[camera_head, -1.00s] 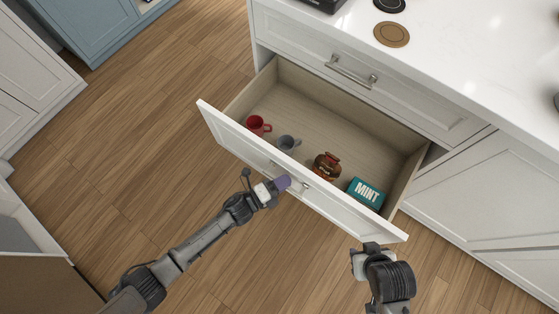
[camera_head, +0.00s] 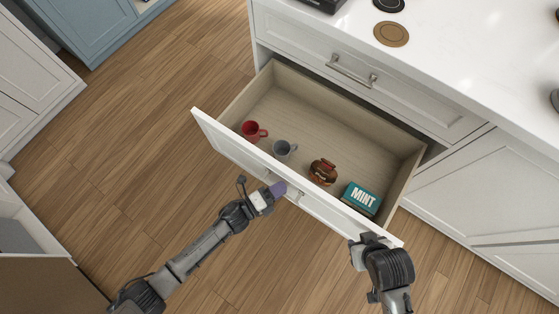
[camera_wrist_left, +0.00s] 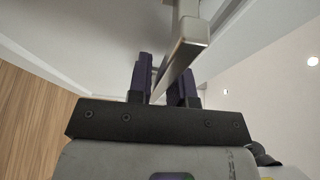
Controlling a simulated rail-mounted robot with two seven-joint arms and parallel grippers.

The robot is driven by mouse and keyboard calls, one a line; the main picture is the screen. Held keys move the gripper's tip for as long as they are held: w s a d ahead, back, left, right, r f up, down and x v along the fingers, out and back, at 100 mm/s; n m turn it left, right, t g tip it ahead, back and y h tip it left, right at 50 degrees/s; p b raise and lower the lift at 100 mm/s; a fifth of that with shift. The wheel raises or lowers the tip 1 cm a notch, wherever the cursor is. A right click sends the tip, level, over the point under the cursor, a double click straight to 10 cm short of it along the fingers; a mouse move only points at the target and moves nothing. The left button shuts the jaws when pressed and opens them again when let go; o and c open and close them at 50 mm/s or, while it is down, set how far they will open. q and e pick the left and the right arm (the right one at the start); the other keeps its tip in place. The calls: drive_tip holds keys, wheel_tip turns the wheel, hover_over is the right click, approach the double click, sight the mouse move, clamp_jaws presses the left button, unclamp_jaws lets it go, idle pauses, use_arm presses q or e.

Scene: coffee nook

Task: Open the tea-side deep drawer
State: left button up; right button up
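The deep drawer (camera_head: 231,145) under the counter is pulled well out, and its inside shows. A red mug (camera_head: 253,131), a grey-blue mug (camera_head: 284,149), a brown jar (camera_head: 322,172) and a teal MINT box (camera_head: 361,197) stand in it. My left gripper (camera_head: 278,189) is at the handle on the drawer's front. In the left wrist view the metal handle bar (camera_wrist_left: 183,55) runs between the two dark fingers (camera_wrist_left: 166,88), which are closed around it. My right gripper (camera_head: 366,247) is by the drawer front's right end; its fingers are not clear.
A shut upper drawer (camera_head: 400,85) with its own handle is above the open one. The white counter (camera_head: 470,50) holds round coasters (camera_head: 391,34). A closed cabinet (camera_head: 490,190) is at the right. Wood floor (camera_head: 150,140) is clear at the left.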

use_arm(q)
drive_tip(key=o, duration=0.3)
drive_tip(key=p+v, duration=0.2)
drive_tip(key=v, duration=1.2)
drive_tip(key=shift+p, duration=0.4)
drive_tip(key=shift+w, duration=0.1)
